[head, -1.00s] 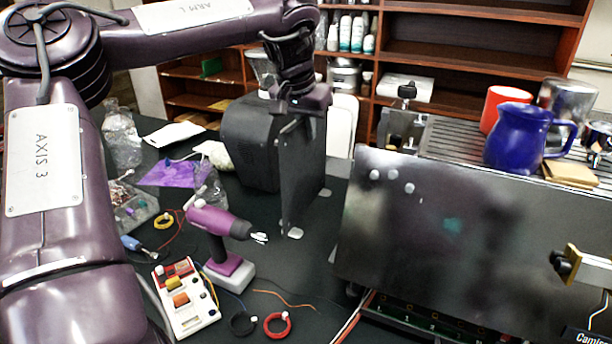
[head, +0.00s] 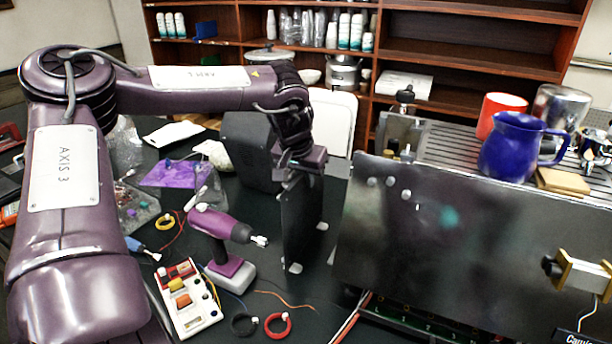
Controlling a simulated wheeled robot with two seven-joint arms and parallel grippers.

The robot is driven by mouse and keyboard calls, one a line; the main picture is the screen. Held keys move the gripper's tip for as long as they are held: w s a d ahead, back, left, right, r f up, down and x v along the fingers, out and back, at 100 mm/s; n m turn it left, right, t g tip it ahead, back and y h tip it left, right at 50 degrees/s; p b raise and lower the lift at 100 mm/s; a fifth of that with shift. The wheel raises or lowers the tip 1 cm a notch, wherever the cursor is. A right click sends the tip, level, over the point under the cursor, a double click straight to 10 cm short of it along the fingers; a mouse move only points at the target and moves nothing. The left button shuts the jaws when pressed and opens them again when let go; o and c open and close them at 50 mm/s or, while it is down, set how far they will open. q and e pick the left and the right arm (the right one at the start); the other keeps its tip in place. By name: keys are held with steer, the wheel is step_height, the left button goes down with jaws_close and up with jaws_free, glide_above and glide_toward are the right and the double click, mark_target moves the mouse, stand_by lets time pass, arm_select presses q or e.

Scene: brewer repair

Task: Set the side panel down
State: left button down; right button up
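The side panel (head: 301,225) is a thin dark upright plate with small pale tabs at its lower corners. It stands nearly edge-on between the purple drill and the brewer. My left gripper (head: 292,176) points down at the panel's top edge and is shut on it. The panel's lower edge is at or just above the dark table; I cannot tell whether it touches. The brewer (head: 470,250), with a large dark metal face, is to the right, apart from the panel. My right gripper is out of view.
A purple drill (head: 222,228) stands close left of the panel. A black box-shaped machine (head: 245,150) is behind it. A button box (head: 187,300), a black ring (head: 243,324) and a red ring (head: 278,324) lie in front. A blue pitcher (head: 512,148) stands on the brewer.

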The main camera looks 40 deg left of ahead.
arm_select(q)
steer(key=c, duration=1.6)
jaws_free()
steer(key=shift+d, duration=0.1)
steer(key=shift+c, duration=0.2)
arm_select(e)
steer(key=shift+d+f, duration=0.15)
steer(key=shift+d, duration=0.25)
